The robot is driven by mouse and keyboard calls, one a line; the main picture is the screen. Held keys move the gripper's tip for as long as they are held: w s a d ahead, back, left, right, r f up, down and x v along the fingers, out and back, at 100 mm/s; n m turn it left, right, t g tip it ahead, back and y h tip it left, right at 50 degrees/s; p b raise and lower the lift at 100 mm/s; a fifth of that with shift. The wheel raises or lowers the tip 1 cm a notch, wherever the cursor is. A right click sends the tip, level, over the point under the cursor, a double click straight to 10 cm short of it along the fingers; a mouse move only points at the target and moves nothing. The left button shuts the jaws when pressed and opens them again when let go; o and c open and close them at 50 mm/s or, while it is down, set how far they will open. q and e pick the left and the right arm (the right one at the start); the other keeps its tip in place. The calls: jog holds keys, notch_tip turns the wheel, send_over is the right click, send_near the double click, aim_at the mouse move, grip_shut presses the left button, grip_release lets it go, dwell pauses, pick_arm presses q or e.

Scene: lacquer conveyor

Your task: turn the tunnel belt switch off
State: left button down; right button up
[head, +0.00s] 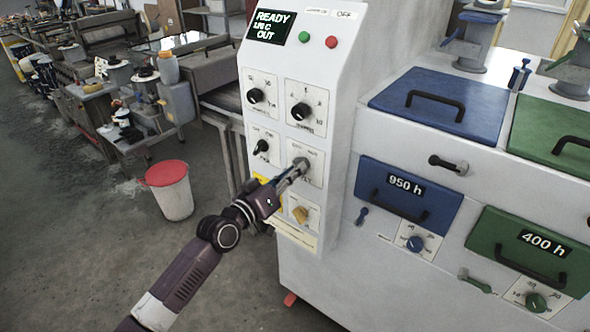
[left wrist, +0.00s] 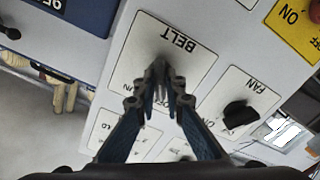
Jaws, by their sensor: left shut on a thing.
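The belt switch plate (head: 317,160) is on the front of the white control panel, in its third row on the right. In the left wrist view the plate (left wrist: 188,45) appears upside down and reads BELT. My left gripper (head: 298,168) reaches it from the lower left, and its fingertips meet at the plate's middle. In the left wrist view the two blue fingers of the gripper (left wrist: 166,80) are closed around the switch knob. The fingertips hide most of the knob, so I cannot tell which way it points. My right gripper is not in view.
The fan switch (head: 261,147) is just left of the belt plate, and a yellow knob (head: 300,214) is below. Two upper dials, green and red buttons (head: 331,42) and a READY display (head: 270,27) are above. Blue (head: 408,197) and green drawers are right. A bucket (head: 171,192) stands left.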

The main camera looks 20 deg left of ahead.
pick_arm(q)
jog(key=shift+n, duration=0.9)
dwell(0.6)
jog(key=c, duration=2)
grip_release()
jog(key=v, duration=1.2)
